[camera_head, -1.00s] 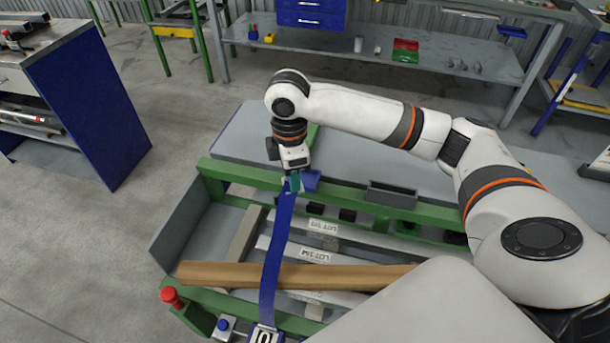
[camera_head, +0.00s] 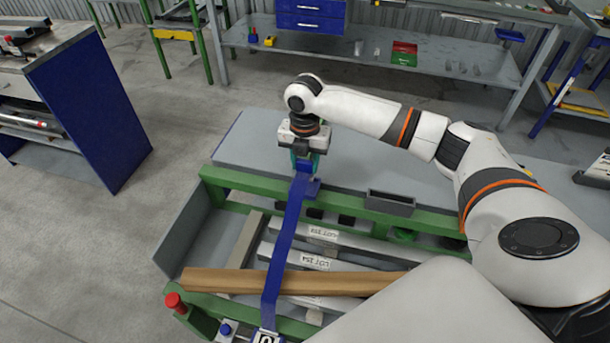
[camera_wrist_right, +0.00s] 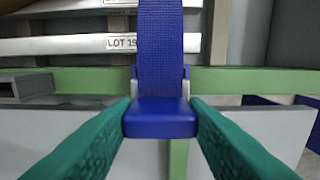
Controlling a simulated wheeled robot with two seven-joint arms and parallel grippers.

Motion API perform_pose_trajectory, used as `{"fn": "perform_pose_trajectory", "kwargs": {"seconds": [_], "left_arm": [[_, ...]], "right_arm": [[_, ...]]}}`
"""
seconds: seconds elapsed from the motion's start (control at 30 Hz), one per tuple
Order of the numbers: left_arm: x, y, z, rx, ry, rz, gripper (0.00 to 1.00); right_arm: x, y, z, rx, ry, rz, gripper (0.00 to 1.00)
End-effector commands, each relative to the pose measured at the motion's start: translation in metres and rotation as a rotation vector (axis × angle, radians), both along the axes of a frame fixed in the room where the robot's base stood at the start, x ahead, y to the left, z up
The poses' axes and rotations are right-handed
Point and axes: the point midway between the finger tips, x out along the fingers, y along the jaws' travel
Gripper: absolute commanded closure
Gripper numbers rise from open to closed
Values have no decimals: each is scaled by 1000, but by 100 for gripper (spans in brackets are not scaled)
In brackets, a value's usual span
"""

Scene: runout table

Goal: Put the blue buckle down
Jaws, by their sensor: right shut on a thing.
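The blue buckle (camera_wrist_right: 160,118) is between the teal fingertips of my right gripper (camera_wrist_right: 162,125) in the right wrist view. The gripper is shut on it. A blue strap (camera_wrist_right: 161,45) runs from the buckle. In the head view my right gripper (camera_head: 304,164) is at the far green rail, by the grey table top. The strap (camera_head: 285,235) hangs from there toward the near side, passing over a wooden beam (camera_head: 240,281). The buckle is mostly hidden by the gripper in the head view. My left gripper is not in view.
The grey table top (camera_head: 245,145) beyond the far green rail (camera_head: 235,178) is mostly clear. A small grey tray (camera_head: 390,203) sits on the rail to the right. Labelled bars (camera_head: 310,260) lie in the frame below. A red button (camera_head: 173,300) stands at the near left.

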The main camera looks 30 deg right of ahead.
Motion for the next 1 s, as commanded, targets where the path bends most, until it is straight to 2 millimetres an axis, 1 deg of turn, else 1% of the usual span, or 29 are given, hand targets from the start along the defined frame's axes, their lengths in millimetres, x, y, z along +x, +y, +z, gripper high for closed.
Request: {"fn": "perform_pose_trajectory", "kwargs": {"seconds": [0.07, 0.23, 0.33, 0.4, 0.77, 0.8, 0.9, 1.0], "left_arm": [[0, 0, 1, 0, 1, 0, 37], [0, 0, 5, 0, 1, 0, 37], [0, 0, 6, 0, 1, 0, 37], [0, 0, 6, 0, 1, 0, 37], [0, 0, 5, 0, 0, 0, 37], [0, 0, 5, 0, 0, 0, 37], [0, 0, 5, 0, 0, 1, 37], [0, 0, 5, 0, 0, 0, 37]], "right_arm": [[0, 0, -8, 0, 1, -1, 87], [-1, 0, -37, 0, 3, -1, 87], [0, 0, -47, 0, 0, -1, 87], [0, 0, -51, 0, -1, 0, 87], [0, 0, -55, 1, -1, -1, 87], [0, 0, -54, 0, -1, -1, 54], [0, 0, -54, -1, -1, -1, 38], [0, 0, -54, -1, -1, -1, 38]]}}
